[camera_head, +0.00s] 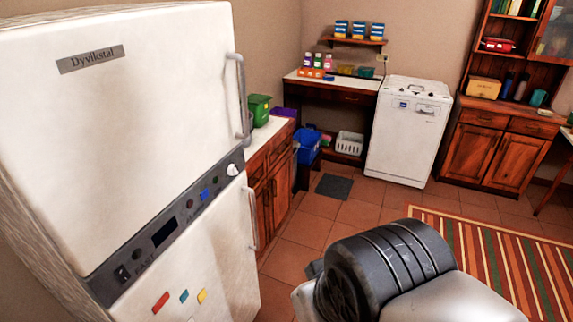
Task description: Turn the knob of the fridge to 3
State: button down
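The white fridge (130,150) fills the left side of the camera_head view, with a nameplate reading "Dyvikstal" on its upper door. A dark control panel (165,228) runs slantwise across it between the upper and lower doors. A small white knob (232,170) sits near the panel's right end. The numbers around it are too small to read, so its setting cannot be told. Both fridge doors look closed. Part of my own arm shows at the bottom centre, right of the fridge and apart from it. My gripper is not in view.
A long handle (240,98) stands out from the upper door's right edge, another (252,218) from the lower door. A wooden cabinet (268,185) stands beyond the fridge. A white appliance (408,135) stands farther back. The tiled floor and striped rug (490,255) look clear.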

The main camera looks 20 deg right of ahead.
aim_at(232, 170)
jog(key=i+j+z, duration=0.15)
jog(key=i, duration=0.3)
jog(key=i+j+z, duration=0.15)
jog(key=i+j, duration=0.2)
jog(key=i, duration=0.1)
